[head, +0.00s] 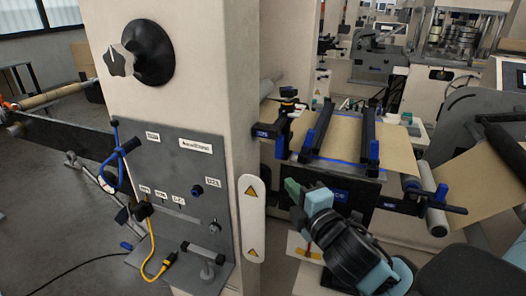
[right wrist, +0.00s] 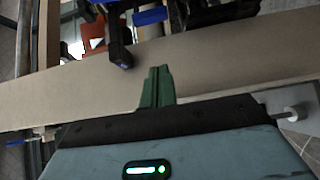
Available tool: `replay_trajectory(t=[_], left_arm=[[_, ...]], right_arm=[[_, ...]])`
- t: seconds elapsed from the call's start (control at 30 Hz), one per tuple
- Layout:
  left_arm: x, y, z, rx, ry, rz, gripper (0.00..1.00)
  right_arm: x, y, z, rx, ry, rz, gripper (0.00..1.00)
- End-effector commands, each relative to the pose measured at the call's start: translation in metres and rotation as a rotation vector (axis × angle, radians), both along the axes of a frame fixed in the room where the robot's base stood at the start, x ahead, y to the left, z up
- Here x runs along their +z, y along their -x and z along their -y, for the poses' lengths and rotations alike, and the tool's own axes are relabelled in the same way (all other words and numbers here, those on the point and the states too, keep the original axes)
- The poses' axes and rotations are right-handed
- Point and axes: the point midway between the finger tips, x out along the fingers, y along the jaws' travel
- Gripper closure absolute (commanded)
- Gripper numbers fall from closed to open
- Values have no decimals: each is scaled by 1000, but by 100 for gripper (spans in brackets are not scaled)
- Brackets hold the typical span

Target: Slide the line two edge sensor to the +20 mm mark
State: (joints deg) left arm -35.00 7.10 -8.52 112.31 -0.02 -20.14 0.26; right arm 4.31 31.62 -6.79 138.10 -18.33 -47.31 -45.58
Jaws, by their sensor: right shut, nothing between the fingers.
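My right gripper (head: 296,192) reaches up from the lower right, below and in front of the brown web (head: 345,138). Its green fingertips are together and empty; they show shut in the right wrist view (right wrist: 157,86), over a wide pale brown surface. A black device with a round top knob (head: 288,103), which looks like the edge sensor, stands at the left end of the web, above and apart from my fingertips. I cannot read any line label or millimetre scale. My left gripper is out of view.
Two black bars with blue ends (head: 325,130) cross the web. A beige cabinet with a grey control panel (head: 180,190) fills the left. A blue-ended black arm (right wrist: 118,45) overhangs the pale surface in the right wrist view. A roller (head: 432,200) stands at the right.

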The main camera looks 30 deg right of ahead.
Motion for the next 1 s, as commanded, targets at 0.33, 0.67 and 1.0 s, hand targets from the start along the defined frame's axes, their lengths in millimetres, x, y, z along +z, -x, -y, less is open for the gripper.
replay_trajectory(t=[0.33, 0.67, 1.0], left_arm=[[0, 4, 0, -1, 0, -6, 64], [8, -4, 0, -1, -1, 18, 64], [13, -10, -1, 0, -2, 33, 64]], right_arm=[[3, -9, 2, -3, 7, 5, 100], [4, -61, 6, -3, 7, 7, 100], [3, -111, 21, -4, 7, 4, 100]])
